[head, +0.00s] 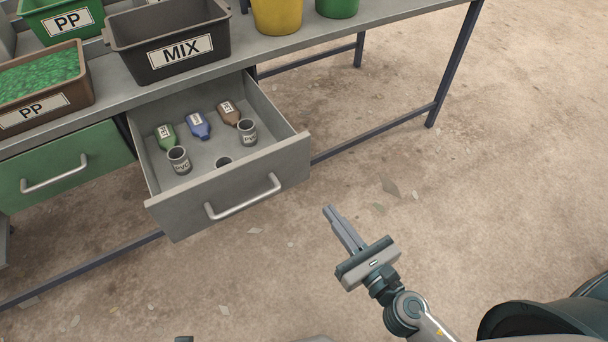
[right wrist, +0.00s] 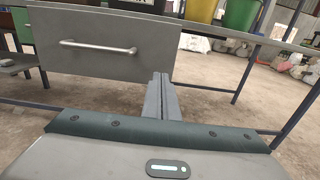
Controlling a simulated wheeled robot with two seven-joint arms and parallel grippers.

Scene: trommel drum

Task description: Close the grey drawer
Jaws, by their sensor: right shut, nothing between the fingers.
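The grey drawer (head: 290,157) is pulled out from under the workbench, with a metal bar handle (head: 243,197) on its front. Inside it are several small bottles and cups. My right gripper (head: 330,210) is shut and empty, to the right of and in front of the drawer, apart from it. In the right wrist view the drawer front (right wrist: 100,65) and its handle (right wrist: 98,47) show to the left of and beyond the shut fingers (right wrist: 160,85).
The workbench (head: 350,27) holds a dark MIX bin (head: 170,70), a brown PP bin (head: 90,88), a green PP bin and yellow and green buckets. A shut green drawer (head: 65,165) is left of the grey one. Bench legs and a low rail (head: 380,132) stand right. The floor in front is open with small scraps.

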